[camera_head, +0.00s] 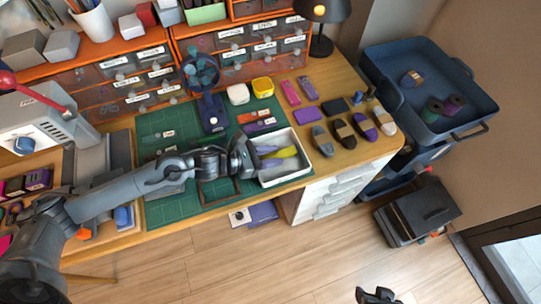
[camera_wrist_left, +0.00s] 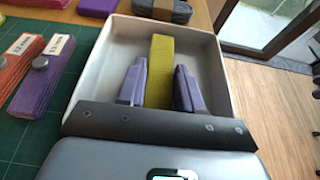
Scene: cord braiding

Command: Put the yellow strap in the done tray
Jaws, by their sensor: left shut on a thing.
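The yellow strap (camera_wrist_left: 161,62) stands between the two fingers of my left gripper (camera_wrist_left: 159,88) in the left wrist view, and the gripper is shut on it. The strap is inside or just over the white tray (camera_wrist_left: 100,62); its exact height above the tray floor cannot be told. In the head view my left gripper (camera_head: 257,159) reaches over the left side of the white tray (camera_head: 305,165), and yellow (camera_head: 283,153) shows in the tray beside it. My right gripper (camera_head: 378,296) is at the bottom edge, away from the table, its fingers unclear.
Orange (camera_head: 247,117) and purple (camera_head: 260,127) labelled straps lie on the green mat behind the tray. Several dark and purple rolls, such as one (camera_head: 345,133), lie right of it. Drawer units line the back.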

